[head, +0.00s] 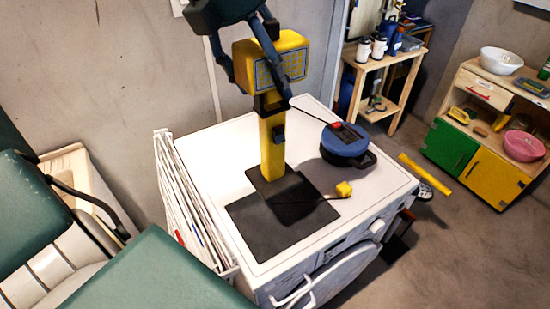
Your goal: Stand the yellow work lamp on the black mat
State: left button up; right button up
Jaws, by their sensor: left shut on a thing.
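The yellow work lamp (272,150) is upright above the white washing machine, with its boxy head (262,52) at the top and a dark square base (290,198) at the bottom. My left gripper (257,80) comes down from above and is shut on the lamp's head. The black mat (258,236) lies on the machine's top near the front left. The lamp's base overlaps the mat's back right part in the picture. I cannot tell whether the base touches the mat or hangs just above it. My right gripper is not in view.
A round blue-lidded pot (345,145) stands right of the lamp on the washing machine (386,190). A white folded rack (185,195) stands at the machine's left side. Shelves stand at the back right.

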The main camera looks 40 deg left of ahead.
aim_at(268, 123)
pick_arm(q)
notch_tip(268, 123, down, 11)
jog(key=shift+r+p, duration=0.1)
jog(key=shift+p, duration=0.5)
notch_tip(268, 123, down, 5)
jog(key=shift+r+p, duration=0.2)
jog(key=shift+p, duration=0.15)
jog(key=shift+w+a+f, duration=0.1)
jog(key=shift+f, duration=0.05)
jog(key=shift+f+b, duration=0.1)
jog(key=shift+b, duration=0.2)
jog(key=o, duration=1.9)
jog(key=shift+o, duration=0.2)
